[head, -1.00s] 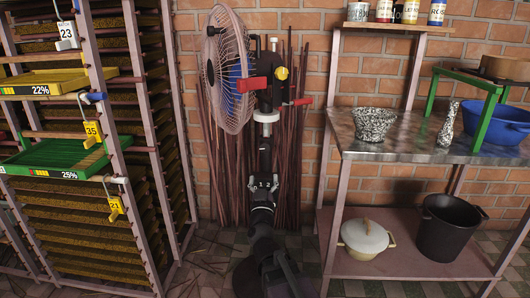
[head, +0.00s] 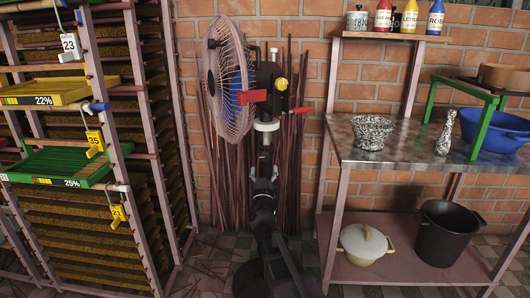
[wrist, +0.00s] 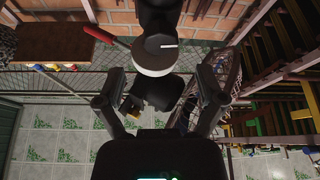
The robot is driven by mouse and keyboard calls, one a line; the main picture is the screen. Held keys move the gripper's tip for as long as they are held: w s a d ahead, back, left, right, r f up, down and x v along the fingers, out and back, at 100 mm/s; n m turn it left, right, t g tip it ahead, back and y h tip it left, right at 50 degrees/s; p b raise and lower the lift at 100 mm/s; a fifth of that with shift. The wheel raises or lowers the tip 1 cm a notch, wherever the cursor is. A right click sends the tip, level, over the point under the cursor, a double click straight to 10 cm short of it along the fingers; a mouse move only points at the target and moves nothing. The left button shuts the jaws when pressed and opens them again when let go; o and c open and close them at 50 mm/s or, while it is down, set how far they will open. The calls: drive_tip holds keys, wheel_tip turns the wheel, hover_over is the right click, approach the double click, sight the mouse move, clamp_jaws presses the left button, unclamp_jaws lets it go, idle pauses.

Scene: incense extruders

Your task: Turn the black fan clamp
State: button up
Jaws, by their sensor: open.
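The standing fan (head: 228,80) has a round wire cage facing left, a red lever (head: 254,97), a yellow knob (head: 281,84) and a white collar (head: 267,126). In the wrist view the white collar (wrist: 153,57) has a black part, apparently the black fan clamp (wrist: 158,92), beside it. My gripper (wrist: 160,100) is open, with one finger on each side of this black part and gaps showing between. Whether a finger touches it I cannot tell. In the head view my arm stands in front of the fan's pole and hides its lower part.
A drying rack (head: 150,150) with trays stands at left. A metal table (head: 390,150) at right holds a speckled bowl (head: 372,131) and a blue basin (head: 495,128). Thin sticks (head: 297,180) lean on the brick wall behind the fan. Pots stand on the low shelf.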

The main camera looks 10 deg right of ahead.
sight(265, 157)
drive_tip(key=p+x, duration=0.2)
drive_tip(key=x, duration=0.4)
drive_tip(key=shift+w+r, duration=0.2)
drive_tip(key=shift+w, duration=0.15)
drive_tip(key=c, duration=1.2)
